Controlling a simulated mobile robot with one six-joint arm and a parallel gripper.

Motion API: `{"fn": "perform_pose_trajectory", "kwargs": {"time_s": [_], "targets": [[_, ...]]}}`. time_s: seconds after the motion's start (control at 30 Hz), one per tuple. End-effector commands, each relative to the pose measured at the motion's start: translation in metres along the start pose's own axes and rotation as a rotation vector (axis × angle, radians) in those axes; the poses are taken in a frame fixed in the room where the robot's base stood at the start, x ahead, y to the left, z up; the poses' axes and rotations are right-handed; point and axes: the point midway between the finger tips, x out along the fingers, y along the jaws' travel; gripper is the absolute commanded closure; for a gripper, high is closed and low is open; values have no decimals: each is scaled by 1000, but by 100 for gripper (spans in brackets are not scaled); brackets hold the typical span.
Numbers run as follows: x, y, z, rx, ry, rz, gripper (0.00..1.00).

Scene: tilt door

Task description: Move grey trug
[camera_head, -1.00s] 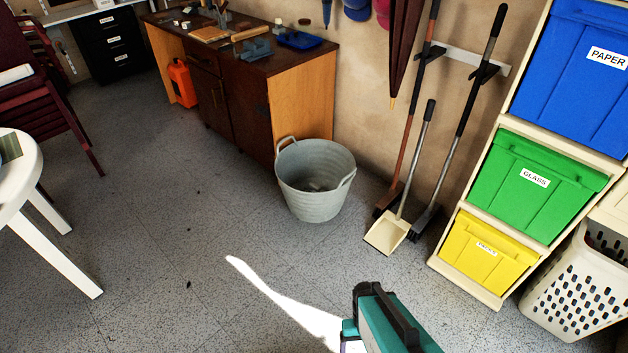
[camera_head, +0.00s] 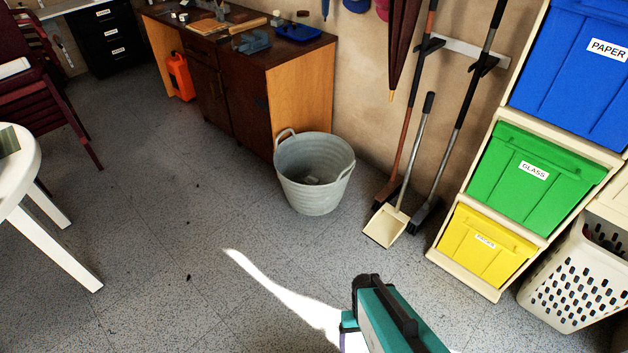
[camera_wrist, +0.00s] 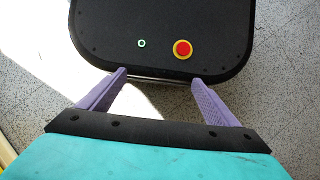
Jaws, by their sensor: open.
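The grey trug (camera_head: 313,190) stands upright on the floor in the head view, against the end of the wooden workbench. It has two loop handles at its rim, one at the left back and one at the right. A few small things, too small to name, lie inside it. My gripper shows in the wrist view (camera_wrist: 160,82), with its two purple fingers spread apart and nothing between them. It points down over my own black base.
The workbench (camera_head: 300,95) stands behind the trug. A dustpan (camera_head: 385,225) and brooms lean at the wall to its right, beside the green recycling bin (camera_head: 530,172) and yellow bin (camera_head: 485,245). A white table (camera_head: 35,220) is at left. The floor between is clear.

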Motion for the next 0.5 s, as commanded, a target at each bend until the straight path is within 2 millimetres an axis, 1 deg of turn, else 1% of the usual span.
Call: {"fn": "perform_pose_trajectory", "kwargs": {"time_s": [0.17, 0.2, 0.37, 0.5], "targets": [[0, 0, 0, 0, 0, 0, 16], [0, 0, 0, 0, 0, 0, 18], [-3, 0, 1, 0, 0, 0, 45], [-12, 0, 6, 0, 0, 0, 68]]}}
